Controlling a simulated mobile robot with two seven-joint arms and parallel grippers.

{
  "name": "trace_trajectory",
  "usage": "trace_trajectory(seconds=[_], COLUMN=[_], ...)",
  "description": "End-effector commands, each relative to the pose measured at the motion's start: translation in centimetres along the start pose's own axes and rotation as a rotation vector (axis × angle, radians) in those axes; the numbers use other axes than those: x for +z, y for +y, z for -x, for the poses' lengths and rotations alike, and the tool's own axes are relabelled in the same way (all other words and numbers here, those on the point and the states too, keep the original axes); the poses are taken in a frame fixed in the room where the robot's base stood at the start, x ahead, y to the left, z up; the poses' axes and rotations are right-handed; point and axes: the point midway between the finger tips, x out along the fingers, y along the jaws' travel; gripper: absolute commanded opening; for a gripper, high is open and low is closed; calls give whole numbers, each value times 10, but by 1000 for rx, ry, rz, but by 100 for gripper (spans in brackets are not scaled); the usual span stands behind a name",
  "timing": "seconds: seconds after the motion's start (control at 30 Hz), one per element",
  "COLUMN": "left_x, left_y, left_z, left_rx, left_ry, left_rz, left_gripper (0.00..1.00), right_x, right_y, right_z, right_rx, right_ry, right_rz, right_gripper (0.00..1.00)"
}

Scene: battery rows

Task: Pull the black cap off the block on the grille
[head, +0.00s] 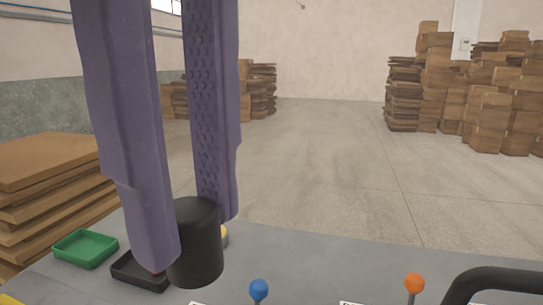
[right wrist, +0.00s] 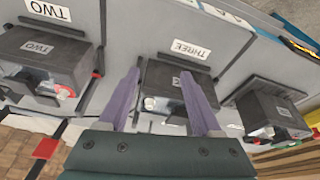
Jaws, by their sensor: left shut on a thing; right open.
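The black cap (head: 197,245) is a short dark cylinder in the head view. My left gripper (head: 186,236) is shut on it, with one long purple finger at its left and the other behind its right side. The cap is upright above the grey bench top; I cannot tell whether it touches anything below. No block or grille can be made out in the head view. My right gripper (right wrist: 160,80) is open in the right wrist view, its purple fingers on either side of a dark battery (right wrist: 172,82) by the THREE label (right wrist: 190,50); no grip shows.
A green tray (head: 86,249) and a black tray (head: 136,272) lie left of the cap. A blue knob (head: 259,288) and an orange knob (head: 414,283) stand at the front. More batteries flank the middle one in the right wrist view (right wrist: 42,56) (right wrist: 268,108).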

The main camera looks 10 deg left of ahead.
Motion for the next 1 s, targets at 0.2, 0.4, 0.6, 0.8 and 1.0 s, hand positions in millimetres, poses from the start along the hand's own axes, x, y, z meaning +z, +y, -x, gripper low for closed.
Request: trace_trajectory(seconds=[0.2,0.4,0.6,0.8,1.0], left_x=[0,0,0,0,0], left_y=[0,0,0,0,0], left_z=[3,5,6,9,16], left_rx=[0,0,0,0,0], left_ry=[0,0,0,-1,-1], left_rz=[0,0,0,0,0], left_gripper=[0,0,0,0,0], right_x=[-1,-2,-3,-4,-7], right_y=[1,2,2,2,2], right_z=[4,7,9,13,22], right_rx=[2,4,4,4,3], right_ry=[-1,-1,-1,-1,-1], right_rz=[2,4,5,4,4], right_gripper=[66,66,66,66,66])
